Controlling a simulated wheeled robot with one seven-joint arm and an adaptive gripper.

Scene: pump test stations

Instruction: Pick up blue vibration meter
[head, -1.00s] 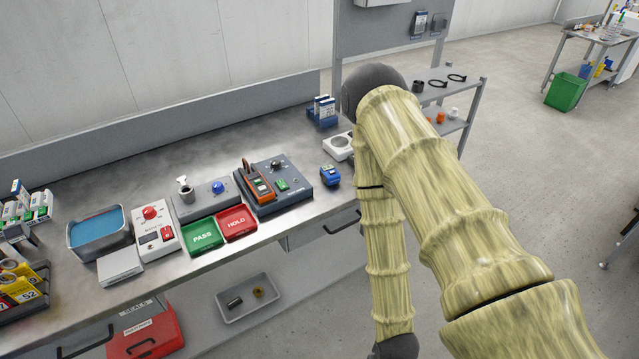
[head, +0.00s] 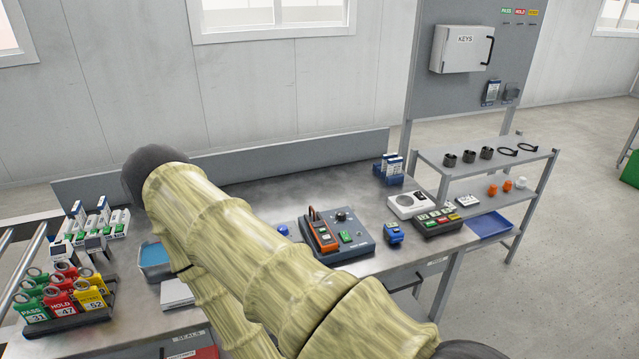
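A small blue device (head: 393,234), which looks like the blue vibration meter, lies on the steel bench right of a dark grey test unit (head: 352,242). It is too small to read any marking. My arm crosses the left and middle of the head view, in front of the bench. My gripper is not in view, so its state and its distance from the blue device do not show.
An orange clamp-type meter (head: 321,236) sits on the test unit. A white box with a round top (head: 407,204) and a dark tray of colored blocks (head: 438,221) stand right of the blue device. A rack of tags (head: 70,312) is at left.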

